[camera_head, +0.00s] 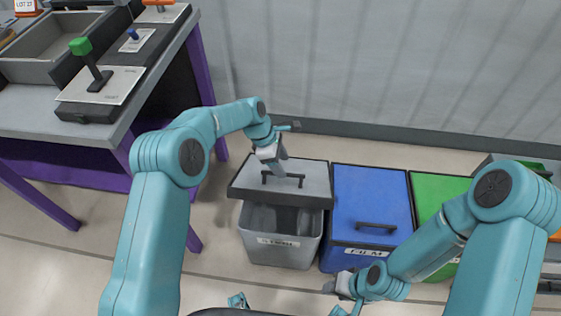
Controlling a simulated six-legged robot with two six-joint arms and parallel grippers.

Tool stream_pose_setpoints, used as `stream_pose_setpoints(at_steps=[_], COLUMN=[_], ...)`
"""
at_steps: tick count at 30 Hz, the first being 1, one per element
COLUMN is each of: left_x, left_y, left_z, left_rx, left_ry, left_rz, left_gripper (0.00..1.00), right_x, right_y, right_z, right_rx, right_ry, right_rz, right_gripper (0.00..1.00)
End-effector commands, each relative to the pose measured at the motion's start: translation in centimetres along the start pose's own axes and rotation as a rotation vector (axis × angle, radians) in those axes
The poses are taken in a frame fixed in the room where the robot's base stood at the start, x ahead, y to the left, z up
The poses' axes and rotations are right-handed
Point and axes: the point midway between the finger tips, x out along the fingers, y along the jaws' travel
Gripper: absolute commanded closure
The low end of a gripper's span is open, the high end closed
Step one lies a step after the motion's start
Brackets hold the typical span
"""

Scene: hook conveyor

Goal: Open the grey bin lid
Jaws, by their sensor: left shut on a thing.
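The grey bin (281,251) stands on the floor at the picture's middle, with a white label on its front. Its grey lid (311,187) is raised at the front, and a dark strip of the bin's inside shows below the lid's front edge. My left gripper (272,172) is over the lid, shut on its dark bar handle (290,176); the arm's end hides part of the handle. My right gripper (335,287) is low in front of the blue bin, away from the grey lid; its fingers are too small to judge.
A blue bin (371,198) with a closed lid stands right of the grey one, then a green bin (433,190) partly behind my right arm. A workbench (165,75) with purple legs is at the left. A grey wall (390,70) runs behind.

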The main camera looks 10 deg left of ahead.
Motion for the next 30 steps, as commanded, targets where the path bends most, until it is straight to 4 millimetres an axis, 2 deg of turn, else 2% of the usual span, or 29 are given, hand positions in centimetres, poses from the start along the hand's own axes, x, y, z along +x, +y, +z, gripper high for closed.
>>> stream_pose_setpoints(at_steps=[1,19,23,30], left_x=[0.1,-0.4,-2.3,-8.8], left_y=[0.5,0.5,0.5,0.2], left_z=[-0.3,-0.3,-0.2,0.0], left_rx=[0.001,0.001,0.001,0.000], left_ry=[0.003,0.003,0.003,0.002], left_rz=[0.020,0.021,0.023,0.018], left_gripper=[0.62,0.62,0.62,0.62], right_x=[0.1,0.0,-0.3,-1.2], right_y=[0.0,0.0,-0.1,-0.4], right_z=[0.0,0.0,0.0,0.0], right_rx=[0.000,0.000,0.000,0.000], right_ry=[0.000,-0.001,0.000,0.000], right_rz=[0.000,0.000,0.000,0.000], right_gripper=[0.57,0.57,0.57,0.57])
